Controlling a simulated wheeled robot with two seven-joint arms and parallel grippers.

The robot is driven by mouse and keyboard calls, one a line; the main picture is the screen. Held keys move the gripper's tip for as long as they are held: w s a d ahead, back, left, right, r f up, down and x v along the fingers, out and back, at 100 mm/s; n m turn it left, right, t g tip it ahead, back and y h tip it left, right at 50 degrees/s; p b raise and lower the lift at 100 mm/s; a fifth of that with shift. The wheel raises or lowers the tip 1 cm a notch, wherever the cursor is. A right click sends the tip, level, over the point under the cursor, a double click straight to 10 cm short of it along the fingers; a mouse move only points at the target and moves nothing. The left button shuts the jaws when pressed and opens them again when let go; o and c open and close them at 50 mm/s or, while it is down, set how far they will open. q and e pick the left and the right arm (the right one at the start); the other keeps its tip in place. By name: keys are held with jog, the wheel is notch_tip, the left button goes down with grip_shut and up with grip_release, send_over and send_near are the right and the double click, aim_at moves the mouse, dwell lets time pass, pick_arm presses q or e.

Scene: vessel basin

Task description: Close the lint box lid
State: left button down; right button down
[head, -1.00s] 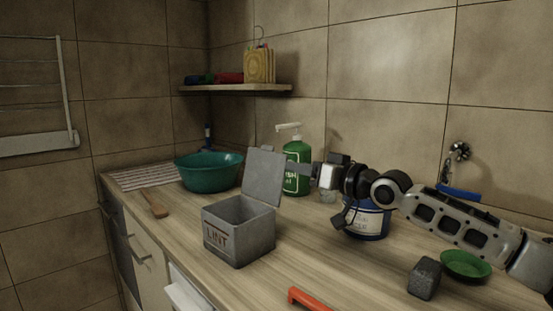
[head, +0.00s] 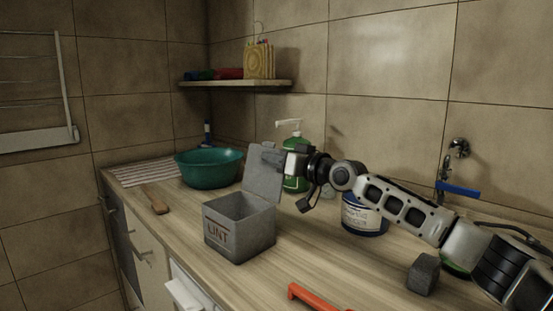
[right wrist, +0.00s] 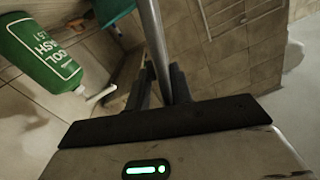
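The grey metal lint box (head: 238,238), marked LINT, stands on the wooden counter. Its lid (head: 263,178) stands up open at the back edge. My right gripper (head: 272,155) is at the upper right part of the lid, and a fingertip overlaps the lid's face. In the right wrist view the lid shows edge-on as a grey bar (right wrist: 160,45), reaching down between the fingers (right wrist: 158,92). The fingers look apart, with a gap left of the lid; contact is unclear. My left gripper is not in view.
A green soap bottle (head: 294,178) stands close behind my right gripper. A teal basin (head: 208,172) is behind the box to the left. A blue-and-white tub (head: 363,218), a dark grey block (head: 424,274) and an orange handle (head: 310,297) are to the right.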

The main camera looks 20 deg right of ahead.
aim_at(257, 160)
jog(key=shift+s+a+r+n+p, duration=0.15)
jog(key=shift+a+r+n+p, duration=0.2)
jog(key=shift+p, duration=0.4)
jog(key=shift+s+a+r+n+p, duration=0.2)
jog(key=shift+a+n+p, duration=0.3)
jog(key=shift+n+p, duration=0.35)
jog(key=shift+s+a+n+p, duration=0.25)
jog(key=shift+a+n+p, duration=0.35)
jog(key=shift+p, duration=0.35)
pick_arm(q)
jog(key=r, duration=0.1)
jog(key=p, duration=0.1)
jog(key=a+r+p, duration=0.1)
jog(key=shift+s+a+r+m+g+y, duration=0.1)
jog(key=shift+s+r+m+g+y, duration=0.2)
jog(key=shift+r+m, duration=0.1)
pick_arm(e)
jog(key=a+n, duration=0.1)
jog(key=s+a+n, duration=0.1)
jog(key=n, duration=0.1)
jog(key=shift+a+f, duration=0.2)
jog(key=shift+a, duration=0.2)
jog(key=shift+n, duration=0.3)
